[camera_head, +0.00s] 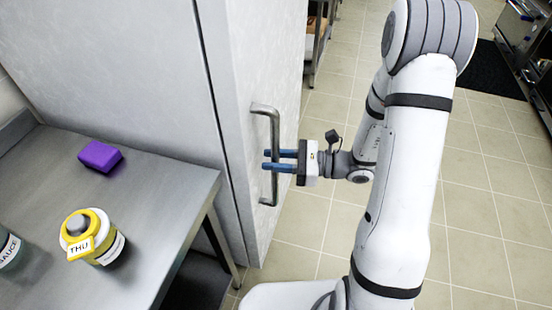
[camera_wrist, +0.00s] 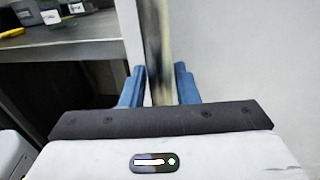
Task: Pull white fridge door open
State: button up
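In the wrist view the handle (camera_wrist: 160,45) runs upright and blurred between the two blue fingertips (camera_wrist: 160,85). The inner contact faces of the fingers are hidden.
A steel table (camera_head: 150,195) at the left bears a purple block (camera_head: 99,156), a yellow-topped jar (camera_head: 108,252) and a partly cut-off sauce container (camera_head: 10,250). Its corner stands close to the fridge. Tiled floor (camera_head: 480,190) is open at the right, with a black mat (camera_head: 490,72) farther back.

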grip_shut()
jog(key=shift+d, duration=0.1)
